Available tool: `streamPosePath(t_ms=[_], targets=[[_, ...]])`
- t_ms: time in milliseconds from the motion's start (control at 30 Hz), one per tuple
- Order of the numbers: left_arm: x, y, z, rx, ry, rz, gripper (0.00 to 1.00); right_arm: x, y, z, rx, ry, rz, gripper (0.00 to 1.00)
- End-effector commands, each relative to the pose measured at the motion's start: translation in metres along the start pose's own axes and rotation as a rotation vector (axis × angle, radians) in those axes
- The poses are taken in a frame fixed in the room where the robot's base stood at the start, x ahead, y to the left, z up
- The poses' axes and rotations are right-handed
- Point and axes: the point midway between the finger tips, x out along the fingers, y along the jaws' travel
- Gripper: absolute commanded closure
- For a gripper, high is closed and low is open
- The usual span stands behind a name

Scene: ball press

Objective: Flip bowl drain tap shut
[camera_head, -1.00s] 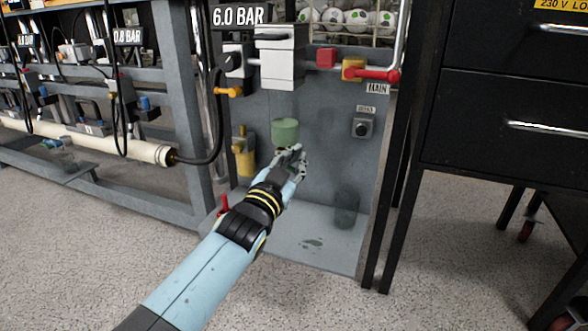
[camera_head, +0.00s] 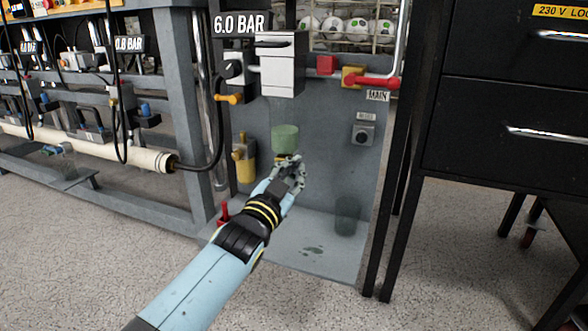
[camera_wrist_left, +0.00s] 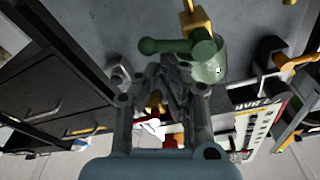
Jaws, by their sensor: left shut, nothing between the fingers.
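The translucent green bowl (camera_head: 285,136) hangs under the white unit on the grey panel. A small yellow piece (camera_head: 281,158) shows just beneath it, partly hidden by my left gripper (camera_head: 297,168), which is just below the bowl. In the left wrist view the bowl (camera_wrist_left: 213,66) is just beyond my left fingertips (camera_wrist_left: 176,75). A green bar with a rounded end (camera_wrist_left: 150,46), perhaps the drain tap's lever, sticks out beside it. The fingers are shut and empty. I cannot tell whether they touch the bar. My right gripper is not in view.
A yellow cup-like fitting (camera_head: 244,162) is left of the bowl. An orange lever (camera_head: 230,98) and a red-handled MAIN valve (camera_head: 370,80) are higher up. A dark translucent cup (camera_head: 347,214) stands on the grey base shelf (camera_head: 320,250). A black cabinet (camera_head: 500,110) is at right.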

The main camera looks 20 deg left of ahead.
Motion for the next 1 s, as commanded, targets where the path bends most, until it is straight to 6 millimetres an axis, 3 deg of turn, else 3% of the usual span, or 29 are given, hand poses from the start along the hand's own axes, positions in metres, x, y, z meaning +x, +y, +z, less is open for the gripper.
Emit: streamPosePath(t_ms=[667,1000], targets=[[-0.001,0.004,0.005,0.131,-0.001,0.019,1.0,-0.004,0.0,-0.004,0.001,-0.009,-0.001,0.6],[-0.002,0.008,0.014,0.324,-0.001,0.047,1.0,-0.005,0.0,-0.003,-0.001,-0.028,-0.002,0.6]])
